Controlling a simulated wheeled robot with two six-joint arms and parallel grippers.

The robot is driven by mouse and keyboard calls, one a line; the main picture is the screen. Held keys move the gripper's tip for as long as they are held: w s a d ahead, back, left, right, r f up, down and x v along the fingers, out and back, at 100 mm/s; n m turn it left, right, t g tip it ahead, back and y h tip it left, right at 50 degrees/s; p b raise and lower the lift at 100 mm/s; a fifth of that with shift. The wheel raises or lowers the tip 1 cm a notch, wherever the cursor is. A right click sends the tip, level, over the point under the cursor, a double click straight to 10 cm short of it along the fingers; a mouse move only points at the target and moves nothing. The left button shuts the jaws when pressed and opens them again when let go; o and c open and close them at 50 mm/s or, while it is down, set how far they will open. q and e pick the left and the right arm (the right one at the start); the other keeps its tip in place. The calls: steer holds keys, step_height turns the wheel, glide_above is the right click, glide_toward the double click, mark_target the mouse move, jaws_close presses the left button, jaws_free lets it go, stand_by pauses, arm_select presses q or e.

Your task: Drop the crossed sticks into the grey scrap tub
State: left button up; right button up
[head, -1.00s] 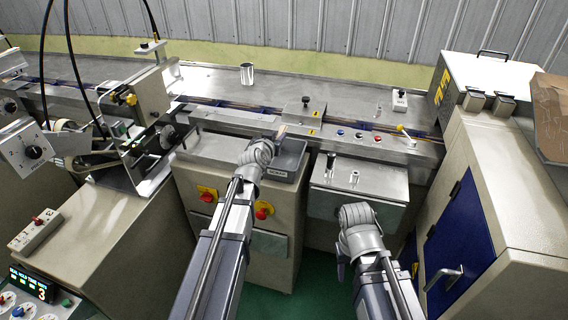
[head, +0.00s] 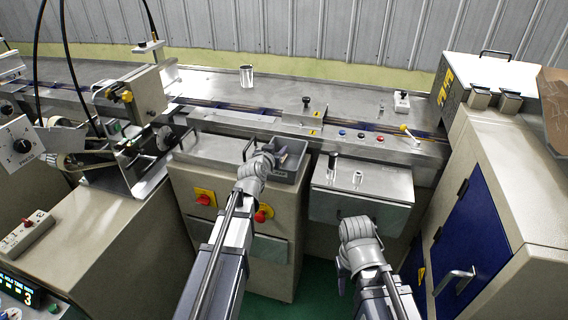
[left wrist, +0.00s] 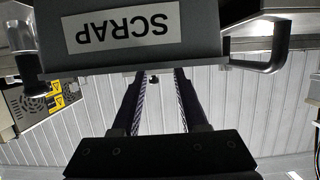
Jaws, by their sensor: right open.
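The grey scrap tub (head: 287,178) stands on the cabinet top in the middle of the head view. In the left wrist view its wall (left wrist: 200,42) shows close up, with an upside-down SCRAP label. My left gripper (head: 270,150) is at the tub's opening; in the left wrist view its two fingers (left wrist: 157,85) are apart, their tips hidden by the tub wall. I see no stick between the visible parts of the fingers. A small pale brown patch shows beside the fingertips in the head view; I cannot tell whether it is the crossed sticks. My right gripper (head: 343,283) is low, in front of the right-hand box.
A conveyor rail with buttons (head: 360,136) runs behind the tub. A metal box (head: 385,185) with two short posts stands right of it. A steel cup (head: 246,76) stands on the back table. A blue-doored cabinet (head: 470,230) closes off the right.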

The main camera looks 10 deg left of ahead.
arm_select(q)
steer(key=shift+o, duration=1.4)
steer(key=p+v, duration=0.2)
steer(key=v, duration=0.5)
steer(key=shift+s, duration=0.35)
steer(key=shift+s, duration=0.1)
